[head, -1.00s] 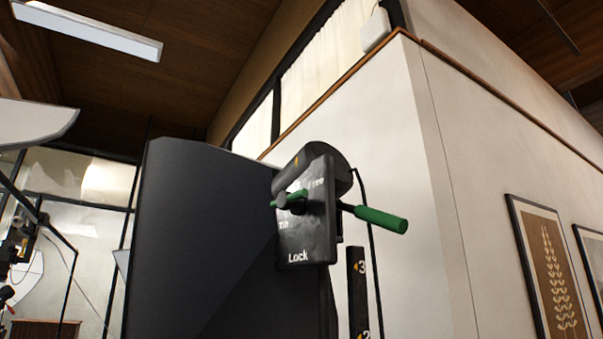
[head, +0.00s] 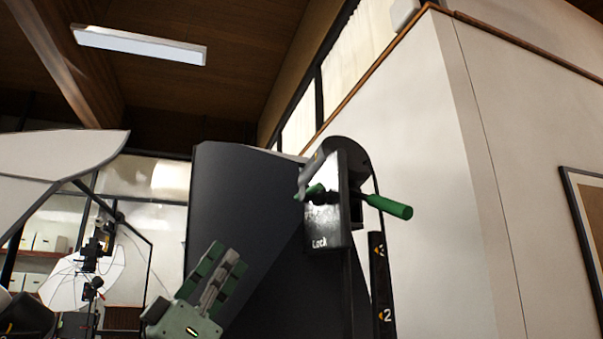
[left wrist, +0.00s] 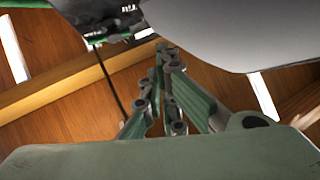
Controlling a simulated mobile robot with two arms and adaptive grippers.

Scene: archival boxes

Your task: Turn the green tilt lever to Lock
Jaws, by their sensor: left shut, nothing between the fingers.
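The green tilt lever (head: 310,192) sits on a dark label plate (head: 322,222) and points left, seen nearly end-on. The word Lock is at the plate's bottom edge; glare hides the other labels. My left gripper (head: 229,252) is shut and empty, lower left of the plate, in front of a dark panel and apart from the lever. In the left wrist view its fingers (left wrist: 165,58) come together below the dark plate (left wrist: 112,14), part of which shows at the top. My right gripper is not in view.
A second green handle (head: 388,207) sticks out to the right behind the plate. A large dark panel (head: 235,190) stands left of it. A numbered post (head: 380,285) and a cable are below right. A white wall (head: 420,150) rises behind.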

